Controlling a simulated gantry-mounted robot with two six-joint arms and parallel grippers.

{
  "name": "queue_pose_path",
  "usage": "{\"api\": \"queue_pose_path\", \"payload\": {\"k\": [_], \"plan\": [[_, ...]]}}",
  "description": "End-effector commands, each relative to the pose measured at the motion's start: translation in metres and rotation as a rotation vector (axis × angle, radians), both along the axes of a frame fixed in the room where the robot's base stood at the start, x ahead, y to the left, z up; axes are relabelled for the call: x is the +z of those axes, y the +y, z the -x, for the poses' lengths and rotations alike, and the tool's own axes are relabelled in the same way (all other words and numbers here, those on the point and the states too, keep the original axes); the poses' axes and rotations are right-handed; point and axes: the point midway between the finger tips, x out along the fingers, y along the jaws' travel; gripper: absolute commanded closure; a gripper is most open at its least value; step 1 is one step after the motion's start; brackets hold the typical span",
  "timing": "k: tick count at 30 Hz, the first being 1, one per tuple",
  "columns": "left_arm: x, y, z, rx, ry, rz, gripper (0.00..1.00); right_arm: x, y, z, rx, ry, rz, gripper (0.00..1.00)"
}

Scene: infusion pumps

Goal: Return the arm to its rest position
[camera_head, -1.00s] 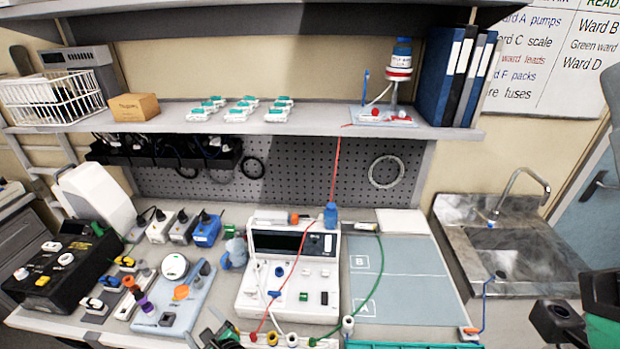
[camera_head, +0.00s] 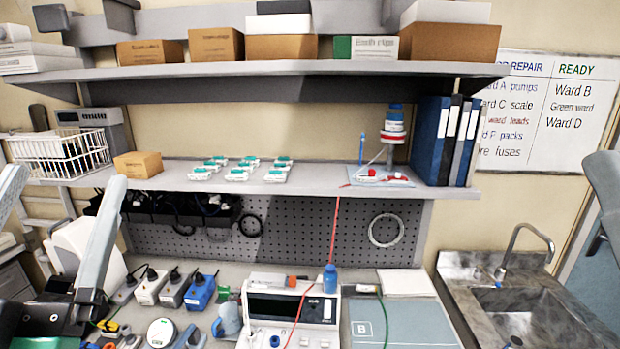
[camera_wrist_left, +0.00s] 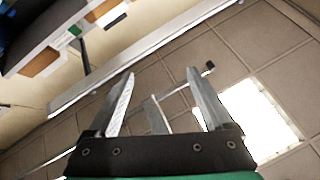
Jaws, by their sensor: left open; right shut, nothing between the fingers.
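My left gripper (camera_wrist_left: 160,74) shows in the left wrist view with its two grey fingers spread wide and nothing between them. It points up at a tiled ceiling (camera_wrist_left: 75,145) with a bright light panel (camera_wrist_left: 262,118). In the head view a grey link of my left arm (camera_head: 103,240) stands upright at the left, in front of the bench, but I cannot make out the left fingers there. A grey link of my right arm (camera_head: 603,182) shows at the right edge. My right gripper is in neither view.
The bench holds an infusion pump (camera_head: 290,306), a blue mat (camera_head: 415,325) and several chargers. A lower shelf (camera_head: 320,182) carries a wire basket (camera_head: 60,155), small devices and binders (camera_head: 445,140). An upper shelf (camera_head: 300,68) carries boxes. A sink (camera_head: 520,310) is at the right.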

Motion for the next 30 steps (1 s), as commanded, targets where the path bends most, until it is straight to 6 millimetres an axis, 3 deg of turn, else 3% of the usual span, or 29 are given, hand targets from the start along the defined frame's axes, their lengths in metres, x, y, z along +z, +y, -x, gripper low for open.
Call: {"api": "queue_pose_path", "payload": {"k": [1, 3, 5, 6, 12, 16, 21, 30], "plan": [[0.016, -0.010, 0.029, -0.094, -0.085, 0.041, 0.15, 0.000, 0.000, 0.000, 0.000, 0.000, 0.000, 1.00], [0.033, -0.027, 0.066, -0.277, -0.188, 0.115, 0.15, 0.000, 0.000, 0.000, 0.000, 0.000, 0.000, 1.00], [0.041, -0.034, 0.065, -0.419, -0.186, 0.227, 0.15, 0.008, 0.000, 0.000, 0.000, 0.001, 0.000, 1.00], [0.074, -0.033, 0.064, -0.406, -0.185, 0.217, 0.15, 0.041, 0.000, -0.001, 0.000, 0.003, 0.000, 1.00], [0.156, -0.033, 0.063, -0.400, -0.182, 0.214, 0.15, 0.124, 0.000, 0.000, 0.000, -0.001, 0.000, 1.00], [0.200, -0.033, 0.063, -0.399, -0.181, 0.214, 0.15, 0.169, 0.000, 0.000, 0.000, -0.001, 0.000, 1.00], [0.222, -0.033, 0.062, -0.398, -0.180, 0.213, 0.15, 0.190, 0.000, 0.000, 0.000, 0.000, 0.000, 1.00], [0.218, -0.032, 0.062, -0.397, -0.180, 0.213, 0.15, 0.186, 0.000, 0.000, 0.000, 0.001, 0.000, 1.00]]}}
